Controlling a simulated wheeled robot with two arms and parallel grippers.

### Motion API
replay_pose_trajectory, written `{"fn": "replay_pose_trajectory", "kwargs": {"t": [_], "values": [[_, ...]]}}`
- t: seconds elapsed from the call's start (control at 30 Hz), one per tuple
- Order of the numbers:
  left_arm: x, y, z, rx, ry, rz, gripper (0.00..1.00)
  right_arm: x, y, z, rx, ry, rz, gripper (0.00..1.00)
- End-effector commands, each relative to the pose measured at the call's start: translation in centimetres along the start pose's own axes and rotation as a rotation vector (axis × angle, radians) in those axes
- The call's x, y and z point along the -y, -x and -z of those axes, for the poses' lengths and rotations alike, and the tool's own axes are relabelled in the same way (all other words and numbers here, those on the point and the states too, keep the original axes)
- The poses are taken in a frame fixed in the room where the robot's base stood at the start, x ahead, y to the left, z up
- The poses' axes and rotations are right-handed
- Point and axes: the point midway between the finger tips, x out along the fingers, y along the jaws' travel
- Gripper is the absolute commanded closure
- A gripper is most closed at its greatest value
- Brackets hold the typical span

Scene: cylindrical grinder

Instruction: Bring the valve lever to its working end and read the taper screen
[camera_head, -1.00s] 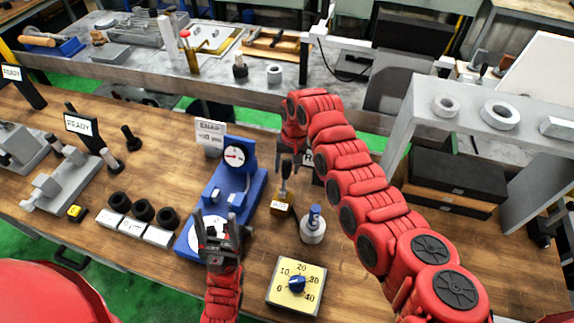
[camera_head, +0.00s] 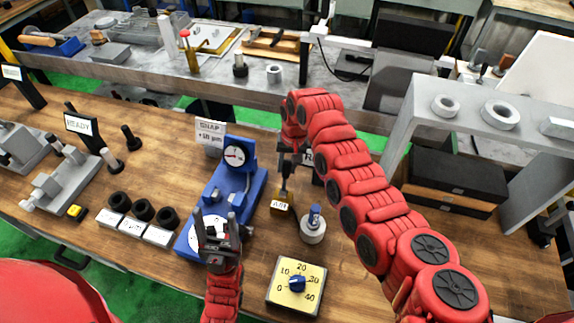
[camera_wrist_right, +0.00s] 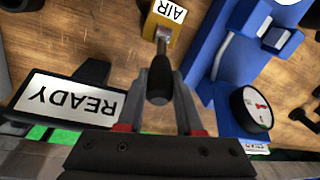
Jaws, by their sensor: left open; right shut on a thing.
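My right gripper (camera_head: 288,156) is shut on the black knob of the valve lever (camera_head: 285,182). The lever rises from a yellow block marked AIR (camera_head: 281,205); in the right wrist view the knob (camera_wrist_right: 159,88) sits between the fingers, below the AIR block (camera_wrist_right: 163,25). A screen (camera_wrist_right: 68,100) beside the gripper reads READY; in the head view my right arm mostly hides it. Another screen (camera_head: 211,133) behind the blue dial gauge shows SNAP and a small µm value. My left gripper (camera_head: 216,220) is open and empty above the gauge's base.
The blue dial gauge (camera_head: 236,160) stands left of the valve. A yellow dial box (camera_head: 297,285) and a round metal piece with a blue top (camera_head: 313,225) are nearer. Black rings (camera_head: 143,209) and another READY screen (camera_head: 84,127) are left. A grey bridge (camera_head: 470,98) stands right.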

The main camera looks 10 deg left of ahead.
Motion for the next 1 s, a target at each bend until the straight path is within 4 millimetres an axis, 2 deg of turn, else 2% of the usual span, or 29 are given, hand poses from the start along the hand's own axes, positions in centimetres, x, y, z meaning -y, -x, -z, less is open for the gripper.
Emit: {"fn": "replay_pose_trajectory", "kwargs": {"t": [1.0], "values": [[0.02, -0.31, 0.05, 0.000, 0.000, 0.000, 0.38, 0.23, 0.06, -0.52, -0.038, 0.006, -0.009, 1.00]]}}
